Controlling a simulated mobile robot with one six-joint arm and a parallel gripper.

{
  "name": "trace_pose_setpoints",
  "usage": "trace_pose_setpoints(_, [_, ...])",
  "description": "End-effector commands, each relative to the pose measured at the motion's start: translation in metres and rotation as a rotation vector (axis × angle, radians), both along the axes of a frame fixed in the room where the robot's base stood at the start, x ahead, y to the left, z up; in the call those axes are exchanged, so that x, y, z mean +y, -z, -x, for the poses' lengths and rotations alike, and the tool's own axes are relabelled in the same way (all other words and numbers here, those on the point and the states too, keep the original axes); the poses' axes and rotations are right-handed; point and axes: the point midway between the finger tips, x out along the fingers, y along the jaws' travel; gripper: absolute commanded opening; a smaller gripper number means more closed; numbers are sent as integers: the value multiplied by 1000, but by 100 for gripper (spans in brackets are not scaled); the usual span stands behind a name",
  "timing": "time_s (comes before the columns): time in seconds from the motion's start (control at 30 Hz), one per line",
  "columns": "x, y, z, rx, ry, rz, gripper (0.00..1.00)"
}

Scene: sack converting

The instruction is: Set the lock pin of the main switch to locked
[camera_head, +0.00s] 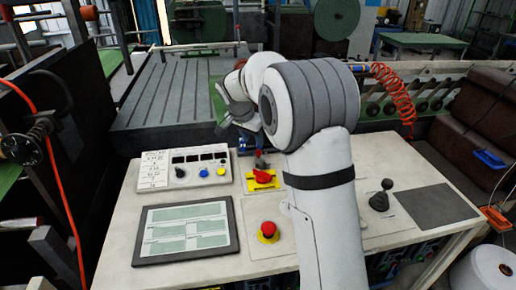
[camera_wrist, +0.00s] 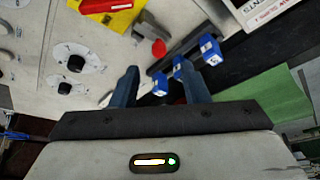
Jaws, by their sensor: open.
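The main switch shows as a red rotary handle (camera_head: 263,177) on a yellow plate (camera_head: 253,185) on the desk. In the wrist view the red handle (camera_wrist: 100,5) and yellow plate (camera_wrist: 118,22) are cut by the top edge. Just behind the plate is a small grey part (camera_head: 261,163); in the wrist view a red knob (camera_wrist: 159,47) sits beside a grey bracket. This may be the lock pin, but its setting cannot be told. My gripper (camera_wrist: 156,68) is open, its dark blue fingers apart, near the red knob, with nothing held. In the head view my wrist largely hides the fingers.
A dark bar with blue blocks (camera_wrist: 211,51) lies close to my right finger in the wrist view. A panel with knobs (camera_head: 184,170), a screen (camera_head: 186,230), a red stop button (camera_head: 268,229) and a black joystick (camera_head: 380,198) are on the desk (camera_head: 115,245).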

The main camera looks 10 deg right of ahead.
Motion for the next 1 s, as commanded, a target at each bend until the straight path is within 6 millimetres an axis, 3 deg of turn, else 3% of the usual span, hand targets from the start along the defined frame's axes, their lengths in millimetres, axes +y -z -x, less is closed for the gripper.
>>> trace_pose_setpoints(0.2, [-11, 33, -9, 5, 0, 1, 41])
trace_pose_setpoints(0.4, [-17, 54, -15, 2, -1, 0, 41])
trace_pose_setpoints(0.77, [-19, 60, -16, 2, -1, 0, 40])
trace_pose_setpoints(1.0, [-19, 60, -17, 2, -1, 0, 21])
